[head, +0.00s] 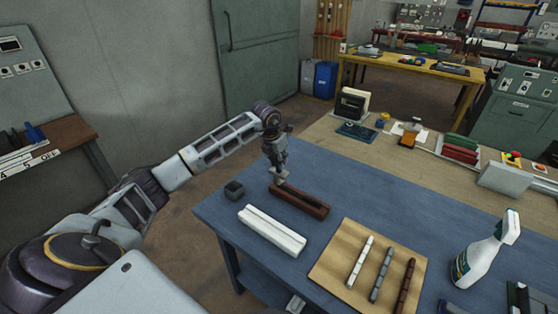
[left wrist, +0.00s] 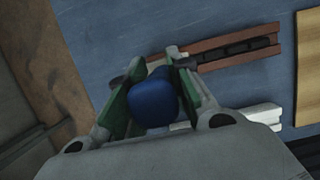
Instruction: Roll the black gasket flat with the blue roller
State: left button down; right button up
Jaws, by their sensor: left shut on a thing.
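The brown frame bar (head: 322,210) lies on the blue bench top. The black gasket (head: 303,198) runs along its groove, and it also shows in the left wrist view (left wrist: 250,47) as a dark strip, partly uneven. My left gripper (head: 281,176) is over the far left end of the brown bar. In the left wrist view it is shut on the blue roller (left wrist: 153,100), whose blue handle sits between the green finger pads. A pale tip (left wrist: 172,51) shows at the bar's near end; whether it touches the gasket I cannot tell. My right gripper is out of view.
A white bar (head: 272,232) lies in front of the brown bar. A tan board (head: 335,270) with three short bars and a spray bottle (head: 482,256) are to the right.

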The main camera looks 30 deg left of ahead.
pick_arm(q)
jog(key=shift+d+f, duration=0.1)
jog(key=shift+d, duration=0.05)
dwell(0.3)
jog(key=shift+s+d, duration=0.15)
jog(key=shift+d, duration=0.6)
jog(key=shift+s+d, duration=0.1)
jog(key=shift+d, duration=0.65)
jog(key=shift+f, duration=0.1)
jog(key=shift+d, duration=0.1)
jog(key=shift+d, duration=1.55)
jog(key=shift+s+d, duration=0.15)
jog(key=shift+d, duration=1.5)
